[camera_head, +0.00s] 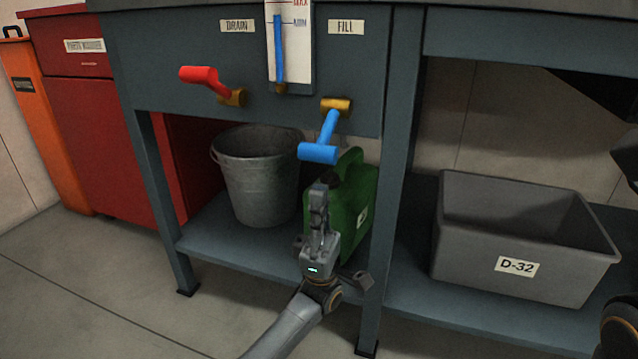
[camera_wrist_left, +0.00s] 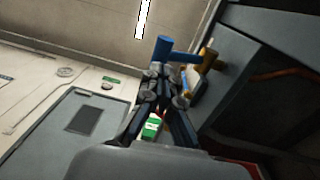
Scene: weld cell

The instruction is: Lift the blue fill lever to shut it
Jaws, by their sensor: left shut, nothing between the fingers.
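The blue fill lever (camera_head: 322,145) hangs from its brass valve (camera_head: 336,106) under the FILL label, tilted down toward me and slightly left. Its thick blue grip is at the lower end. My left gripper (camera_head: 319,190) is shut and empty, pointing up just below the grip in the head view. In the left wrist view the blue lever (camera_wrist_left: 166,48) shows just beyond my shut fingertips (camera_wrist_left: 161,76). I cannot tell whether they touch it.
A red drain lever (camera_head: 200,75) sticks out left of the gauge (camera_head: 279,50). A metal bucket (camera_head: 260,180) and a green can (camera_head: 352,190) stand on the lower shelf behind my left gripper. A grey D-32 bin (camera_head: 470,262) is at right.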

